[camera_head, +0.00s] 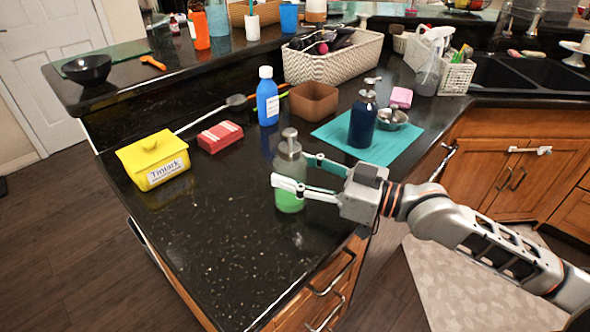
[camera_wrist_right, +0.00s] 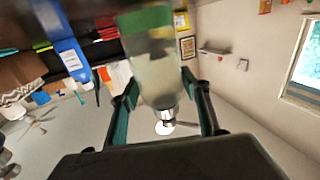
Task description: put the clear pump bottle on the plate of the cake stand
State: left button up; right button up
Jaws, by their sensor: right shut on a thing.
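The clear pump bottle (camera_head: 289,196), with green liquid low inside and a grey pump head, is upright over the front part of the black counter. My right gripper (camera_head: 289,171) is shut on it around the middle; I cannot tell whether its base touches the counter. In the right wrist view the bottle (camera_wrist_right: 152,62) shows upside down between the fingers (camera_wrist_right: 160,105). A white cake stand (camera_head: 577,47) is at the far right edge, beyond the sink, partly cut off. My left gripper is out of view.
A yellow lidded box (camera_head: 152,160), red box (camera_head: 220,136) and blue bottle (camera_head: 267,98) stand left and behind. A dark pump bottle (camera_head: 363,120) stands on a teal mat (camera_head: 398,148). The black sink (camera_head: 530,75) is at right. The counter's front is clear.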

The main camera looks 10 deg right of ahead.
jog(key=shift+f, duration=0.15)
jog(key=o, duration=1.4)
